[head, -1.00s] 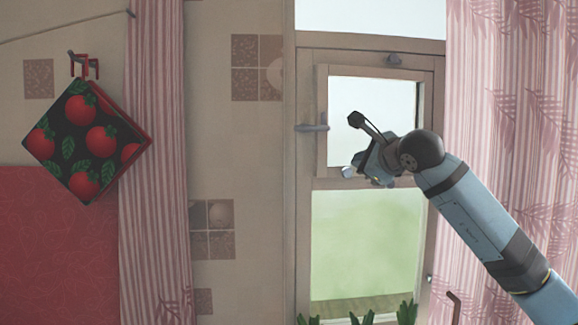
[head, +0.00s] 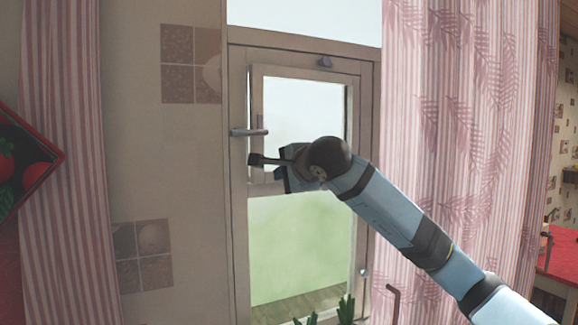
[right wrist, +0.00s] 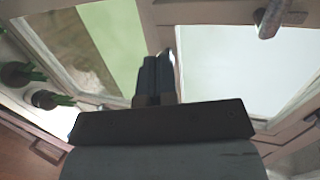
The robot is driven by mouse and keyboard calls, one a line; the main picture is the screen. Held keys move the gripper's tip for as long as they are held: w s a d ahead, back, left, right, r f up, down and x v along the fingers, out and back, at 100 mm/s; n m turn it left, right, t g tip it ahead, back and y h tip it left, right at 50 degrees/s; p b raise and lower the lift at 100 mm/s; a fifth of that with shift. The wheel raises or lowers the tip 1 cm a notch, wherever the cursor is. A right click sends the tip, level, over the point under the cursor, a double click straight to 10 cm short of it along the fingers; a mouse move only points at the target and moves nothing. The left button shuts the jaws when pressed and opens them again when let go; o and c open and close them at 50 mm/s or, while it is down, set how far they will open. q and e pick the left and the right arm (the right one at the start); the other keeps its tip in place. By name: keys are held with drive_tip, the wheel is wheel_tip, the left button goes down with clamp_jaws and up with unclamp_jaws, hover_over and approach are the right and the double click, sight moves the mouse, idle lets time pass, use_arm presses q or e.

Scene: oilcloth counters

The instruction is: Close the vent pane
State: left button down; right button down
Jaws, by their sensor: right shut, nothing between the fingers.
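The vent pane (head: 258,105) is the small wooden-framed upper pane of the window. It stands close to its surrounding frame, and I cannot tell how wide any gap is. Its metal handle (head: 249,132) sticks out level at the left side, and it also shows at the top right of the right wrist view (right wrist: 270,18). My right gripper (head: 284,178) is in front of the pane's lower part, below and right of the handle. Its fingers (right wrist: 158,75) are shut and empty, and contact with the pane cannot be told. My left gripper is out of view.
A fixed lower glass (head: 300,240) lies under the vent pane, with green plants (head: 346,308) at its foot. Pink curtains hang at the right (head: 445,130) and left (head: 62,170). A red table (head: 560,250) shows at the far right.

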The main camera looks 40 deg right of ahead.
sight(262, 175)
drive_tip(key=x, duration=0.2)
drive_tip(key=p+x, duration=0.1)
drive_tip(key=x, duration=0.2)
drive_tip(key=r+p+x, duration=0.1)
drive_tip(key=x, duration=0.1)
drive_tip(key=shift+w, duration=0.6)
